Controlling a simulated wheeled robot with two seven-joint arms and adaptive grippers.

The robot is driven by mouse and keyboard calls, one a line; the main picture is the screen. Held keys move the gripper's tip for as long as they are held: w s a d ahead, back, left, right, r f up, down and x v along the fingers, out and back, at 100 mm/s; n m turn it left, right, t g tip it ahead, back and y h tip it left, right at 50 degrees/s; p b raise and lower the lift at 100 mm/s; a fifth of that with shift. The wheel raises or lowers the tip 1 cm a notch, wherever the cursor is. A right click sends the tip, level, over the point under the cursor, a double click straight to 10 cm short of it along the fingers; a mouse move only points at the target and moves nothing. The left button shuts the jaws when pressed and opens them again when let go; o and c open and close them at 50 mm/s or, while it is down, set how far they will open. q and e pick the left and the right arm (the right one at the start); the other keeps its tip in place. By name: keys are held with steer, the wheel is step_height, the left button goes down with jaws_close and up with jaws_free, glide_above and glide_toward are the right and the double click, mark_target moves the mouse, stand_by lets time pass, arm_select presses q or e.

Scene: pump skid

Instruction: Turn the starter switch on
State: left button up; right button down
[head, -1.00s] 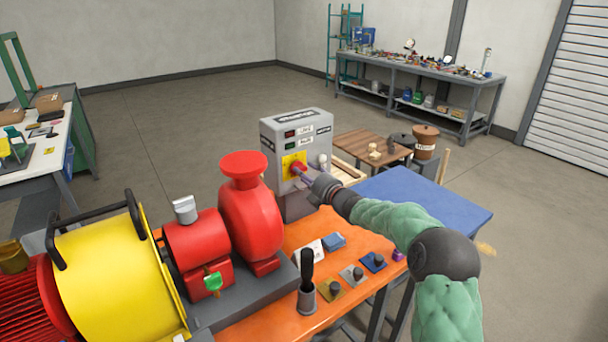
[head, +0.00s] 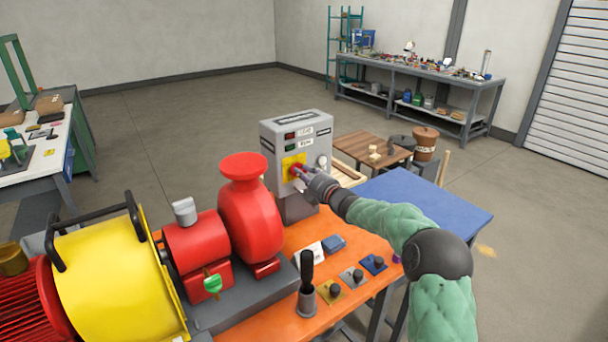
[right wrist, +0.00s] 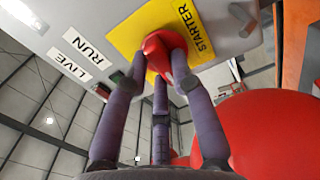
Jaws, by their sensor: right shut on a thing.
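The starter switch is a red knob (right wrist: 163,52) on a yellow plate (right wrist: 129,38) marked STARTER, on the front of a grey control box (head: 312,135). My right gripper (head: 299,172) reaches it from the front right. In the right wrist view its purple fingers (right wrist: 160,70) are closed around the knob, which is partly hidden by them. The box also bears RUN (right wrist: 83,44) and LIVE (right wrist: 67,66) labels. My left gripper is out of view.
A red pump (head: 249,210) and a yellow guard (head: 110,275) stand left of the box on the orange bench (head: 275,322). Small padlock-like items (head: 352,277) lie at the bench's front. A blue table (head: 440,205) stands to the right.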

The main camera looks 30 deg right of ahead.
steer(key=shift+d+f+m+p, duration=0.1)
steer(key=shift+m+p, duration=1.6)
steer(key=shift+m, duration=1.25)
steer(key=shift+d+f+m+p, duration=0.1)
steer(key=shift+m+p, duration=1.65)
steer(key=shift+m, duration=1.25)
steer(key=shift+d+f+m+p, duration=0.1)
steer(key=shift+m+p, duration=1.6)
steer(key=shift+m, duration=1.25)
steer(key=c, duration=1)
jaws_free()
steer(key=shift+c, duration=0.2)
steer(key=shift+s, duration=0.1)
